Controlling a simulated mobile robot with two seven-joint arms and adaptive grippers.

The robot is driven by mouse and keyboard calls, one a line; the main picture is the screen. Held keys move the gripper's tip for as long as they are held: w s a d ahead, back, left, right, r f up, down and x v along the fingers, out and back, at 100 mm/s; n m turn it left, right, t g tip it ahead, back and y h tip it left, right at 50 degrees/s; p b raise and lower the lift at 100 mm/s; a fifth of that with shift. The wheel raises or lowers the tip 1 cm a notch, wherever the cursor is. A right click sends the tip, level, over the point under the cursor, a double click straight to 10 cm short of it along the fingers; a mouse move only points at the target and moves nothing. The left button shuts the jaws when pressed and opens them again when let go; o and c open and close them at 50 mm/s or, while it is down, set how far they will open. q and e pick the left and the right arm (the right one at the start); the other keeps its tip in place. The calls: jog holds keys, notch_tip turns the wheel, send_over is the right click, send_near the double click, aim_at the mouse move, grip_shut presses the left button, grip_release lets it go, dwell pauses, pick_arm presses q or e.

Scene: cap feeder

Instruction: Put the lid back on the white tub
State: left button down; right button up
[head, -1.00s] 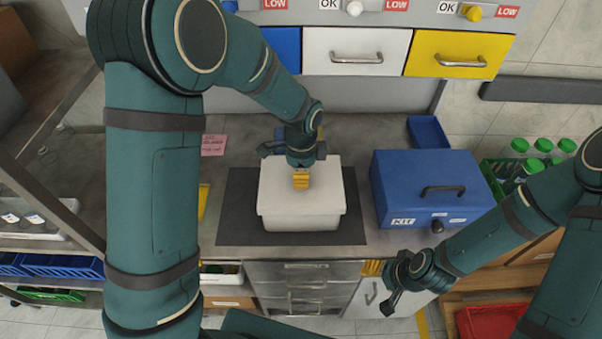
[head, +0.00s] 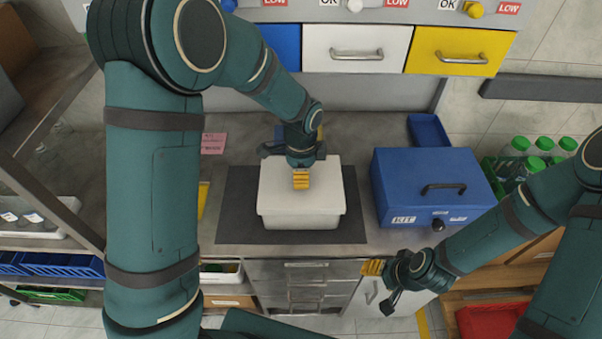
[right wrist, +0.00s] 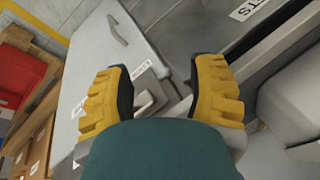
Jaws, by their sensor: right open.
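The white tub (head: 301,219) stands upright on a dark mat on the bench. A flat white top that looks like the lid (head: 275,188) covers it; the seam is too small to tell whether it is fully seated. My left gripper (head: 301,180) points down over the middle of the top, its yellow fingertip at or just above the surface. Its other finger is hidden, so its opening and any contact are unclear. My right gripper (head: 373,267) is low in front of the bench, right of the tub. In the right wrist view it is open and empty (right wrist: 163,88).
A blue kit box (head: 400,185) with a black handle stands right of the mat (head: 233,220). A small blue tray (head: 428,130) lies behind it. A green crate of capped bottles (head: 490,168) is farther right. Coloured drawers (head: 357,50) hang above the back. A pink note (head: 213,143) lies left.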

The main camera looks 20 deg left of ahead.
pick_arm(q)
jog(key=shift+f+b, duration=0.4)
jog(key=shift+f, duration=0.1)
dwell(0.9)
jog(key=shift+c, duration=0.5)
grip_release()
jog(key=shift+r, duration=0.1)
jog(key=shift+r+p, duration=2.55)
jog(key=shift+r, duration=0.9)
grip_shut()
